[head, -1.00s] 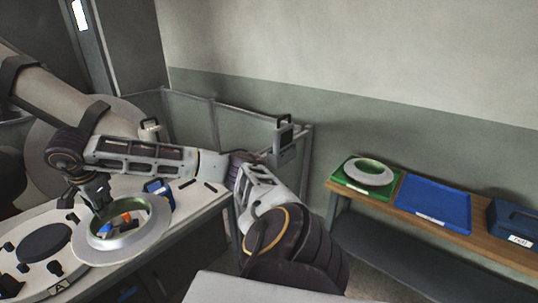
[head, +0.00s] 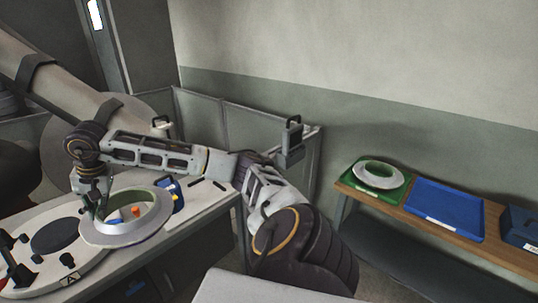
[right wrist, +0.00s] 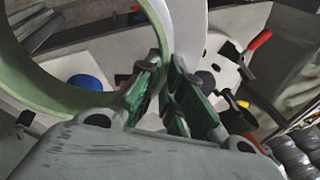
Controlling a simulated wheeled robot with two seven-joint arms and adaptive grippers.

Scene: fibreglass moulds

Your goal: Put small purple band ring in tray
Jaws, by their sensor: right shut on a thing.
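The held ring (head: 126,236) is a wide pale grey ring with a green inner wall; I see no purple on it. My right gripper (head: 98,208) is shut on its left side, and the ring is tilted over the workbench. In the right wrist view the fingers (right wrist: 165,72) clamp the ring's wall, and its green inside (right wrist: 55,92) fills the left. A green tray (head: 390,196) on the right-hand shelf holds a similar pale ring (head: 380,175) with a green inner band. A blue tray (head: 450,210) beside it is empty. My left gripper is not in view.
A white round mould plate (head: 60,262) with dark clamps lies on the workbench at left. A blue item (head: 178,200) and an orange item (head: 136,211) are near the ring. A blue box (head: 520,222) stands at the shelf's right end. Mesh fencing stands behind the bench.

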